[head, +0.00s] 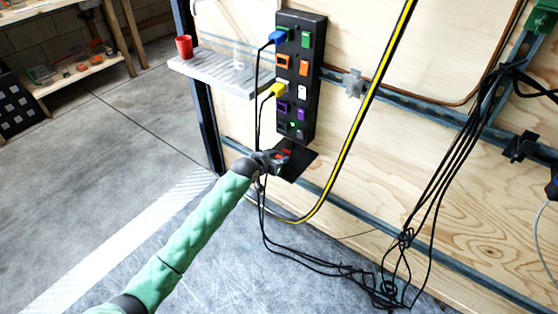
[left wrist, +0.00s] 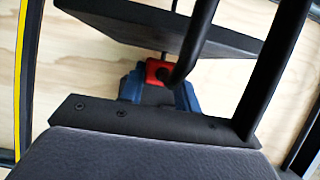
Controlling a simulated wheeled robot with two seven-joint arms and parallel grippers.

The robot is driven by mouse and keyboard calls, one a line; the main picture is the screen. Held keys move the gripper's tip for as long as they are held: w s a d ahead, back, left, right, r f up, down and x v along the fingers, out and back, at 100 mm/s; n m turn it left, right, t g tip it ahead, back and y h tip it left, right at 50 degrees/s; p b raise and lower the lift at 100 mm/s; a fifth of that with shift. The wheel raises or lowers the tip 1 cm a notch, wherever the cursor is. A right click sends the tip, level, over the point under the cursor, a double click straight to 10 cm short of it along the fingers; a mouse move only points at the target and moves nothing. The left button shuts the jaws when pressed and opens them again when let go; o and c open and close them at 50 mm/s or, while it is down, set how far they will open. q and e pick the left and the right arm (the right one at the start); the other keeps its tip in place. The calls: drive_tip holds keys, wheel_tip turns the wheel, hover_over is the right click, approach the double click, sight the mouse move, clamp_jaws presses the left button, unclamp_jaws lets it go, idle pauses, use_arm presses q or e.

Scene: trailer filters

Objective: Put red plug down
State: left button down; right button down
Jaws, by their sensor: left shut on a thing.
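Whether the plug touches that panel I cannot tell. A blue plug (head: 277,37) and a yellow plug (head: 278,90) sit in the strip's left column. My right gripper is not in view.
A grey ledge (head: 225,75) with a red cup (head: 184,46) is left of the strip. A yellow-black cable (head: 352,148) hangs just right of it. Black cables (head: 398,255) hang and lie tangled at lower right.

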use_arm(q)
drive_tip(key=shift+f, duration=0.45)
drive_tip(key=shift+f, duration=0.55)
drive_tip(key=c, duration=1)
unclamp_jaws()
